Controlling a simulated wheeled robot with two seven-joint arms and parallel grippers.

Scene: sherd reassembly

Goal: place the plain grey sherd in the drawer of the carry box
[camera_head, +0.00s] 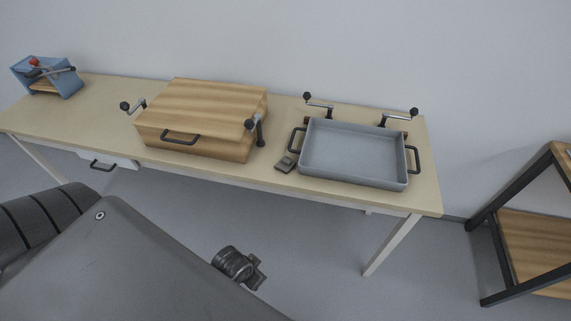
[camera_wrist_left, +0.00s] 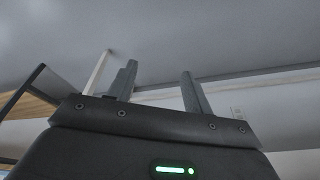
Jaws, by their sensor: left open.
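A small dark grey piece (camera_head: 285,164), which looks like the plain grey sherd, lies on the table between the wooden box and the tray. The wooden box (camera_head: 205,108) has a dark handle on its front face and looks closed. I cannot tell for certain that it is the carry box. A white drawer front (camera_head: 122,162) with a dark handle hangs under the table's left part. My left gripper (camera_wrist_left: 158,72) shows in the left wrist view with its two fingers apart and nothing between them, away from the sherd. My right gripper is not in view.
A blue-grey tray (camera_head: 355,154) with side handles stands empty at the table's right. Crank-like levers stand near box and tray. A blue holder (camera_head: 66,84) with a red knob is at far left. A dark-framed wooden shelf (camera_head: 530,245) stands right. The table (camera_head: 425,195) has bare front strips.

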